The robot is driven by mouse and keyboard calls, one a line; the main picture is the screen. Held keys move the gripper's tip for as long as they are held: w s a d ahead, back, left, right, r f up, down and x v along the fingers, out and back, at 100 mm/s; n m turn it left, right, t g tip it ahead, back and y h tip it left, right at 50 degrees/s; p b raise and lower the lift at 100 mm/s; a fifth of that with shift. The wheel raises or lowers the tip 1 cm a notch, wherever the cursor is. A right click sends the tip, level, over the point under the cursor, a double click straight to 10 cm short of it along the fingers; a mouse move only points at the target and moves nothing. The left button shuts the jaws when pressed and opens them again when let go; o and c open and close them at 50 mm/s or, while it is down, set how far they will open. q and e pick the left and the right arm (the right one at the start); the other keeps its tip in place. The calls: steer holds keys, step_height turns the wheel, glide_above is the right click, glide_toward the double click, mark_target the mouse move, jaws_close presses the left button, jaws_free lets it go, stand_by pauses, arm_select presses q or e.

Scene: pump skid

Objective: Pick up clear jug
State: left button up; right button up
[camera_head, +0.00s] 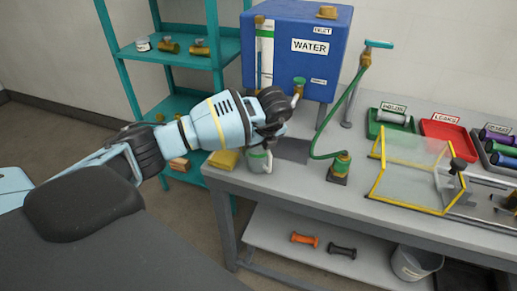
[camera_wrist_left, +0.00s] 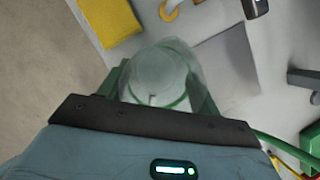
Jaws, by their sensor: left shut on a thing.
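The clear jug (camera_head: 259,161) is a small see-through vessel with a green band, at the front left of the bench, below the blue water tank. My left gripper (camera_head: 262,147) reaches down over it from the left and is shut on it. In the left wrist view the jug (camera_wrist_left: 158,78) sits between the green fingers of my left gripper (camera_wrist_left: 158,92), its lower part hidden by the dark gripper body. I cannot tell whether the jug touches the bench. My right gripper is not in view.
The blue water tank (camera_head: 297,50) stands close behind my left gripper. A yellow sponge-like block (camera_head: 224,159) lies left of the jug. A clear yellow-edged guard (camera_head: 413,174) stands further right.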

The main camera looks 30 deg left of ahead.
arm_select(q)
steer(key=shift+r, duration=0.45)
steer(key=s+d+r, duration=0.1)
steer(key=s+d, duration=0.1)
steer(key=s, duration=0.5)
steer(key=s+d+r+p, duration=0.1)
steer(key=s+d+r, duration=0.1)
steer(key=s, duration=0.6)
steer(key=shift+d+r+p, duration=0.3)
steer(key=shift+d, duration=0.4)
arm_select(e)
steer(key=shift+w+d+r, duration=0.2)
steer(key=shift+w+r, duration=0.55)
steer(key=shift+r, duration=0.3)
